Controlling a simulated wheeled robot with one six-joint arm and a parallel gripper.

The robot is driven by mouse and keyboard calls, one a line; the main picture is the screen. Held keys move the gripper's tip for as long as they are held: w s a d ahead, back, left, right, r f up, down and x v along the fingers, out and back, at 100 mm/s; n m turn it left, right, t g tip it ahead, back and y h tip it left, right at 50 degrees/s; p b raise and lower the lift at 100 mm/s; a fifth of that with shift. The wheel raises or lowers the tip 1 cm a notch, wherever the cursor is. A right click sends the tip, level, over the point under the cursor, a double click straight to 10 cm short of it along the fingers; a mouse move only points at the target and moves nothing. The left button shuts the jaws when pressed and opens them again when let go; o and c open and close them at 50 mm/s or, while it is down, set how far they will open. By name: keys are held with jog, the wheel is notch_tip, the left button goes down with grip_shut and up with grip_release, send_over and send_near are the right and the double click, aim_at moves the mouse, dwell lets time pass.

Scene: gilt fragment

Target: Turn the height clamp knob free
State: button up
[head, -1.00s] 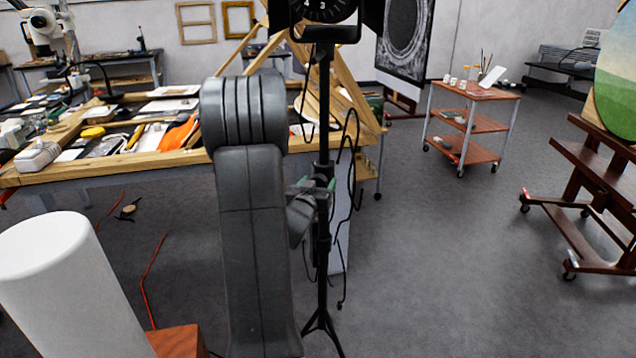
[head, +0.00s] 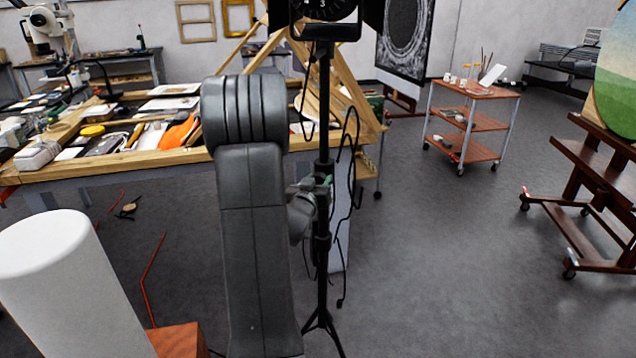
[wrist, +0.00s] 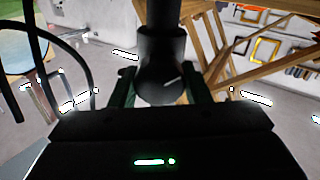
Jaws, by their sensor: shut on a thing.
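A black light stand (head: 324,130) rises upright in the middle of the head view, with a lamp (head: 325,12) at its top and spread legs at its foot. My gripper (head: 318,183) is at the clamp on the stand's column, partly hidden behind my arm. In the wrist view my gripper (wrist: 160,88) has its two green-tipped fingers on either side of a dark rounded part, the height clamp knob (wrist: 163,80), and is shut on it. A small light mark shows on the knob. The stand's column runs up behind it.
A cable (head: 350,190) hangs in loops right of the stand. A cluttered wooden worktable (head: 110,165) stands behind at left. A trolley (head: 475,92) and an easel (head: 590,215) are at right, with bare floor between them and the stand. A white cylinder (head: 65,285) is at front left.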

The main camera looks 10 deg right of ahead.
jog(key=n, duration=0.6)
jog(key=shift+n, duration=0.4)
jog(key=n, duration=0.4)
jog(key=shift+p, duration=0.4)
jog(key=shift+n, duration=1.7)
jog(key=o, duration=1)
jog(key=shift+a, duration=0.1)
jog(key=b+v, duration=0.1)
jog(key=v, duration=1.2)
jog(key=shift+s+f, duration=0.2)
jog(key=shift+s, duration=0.15)
jog(key=shift+a, duration=0.1)
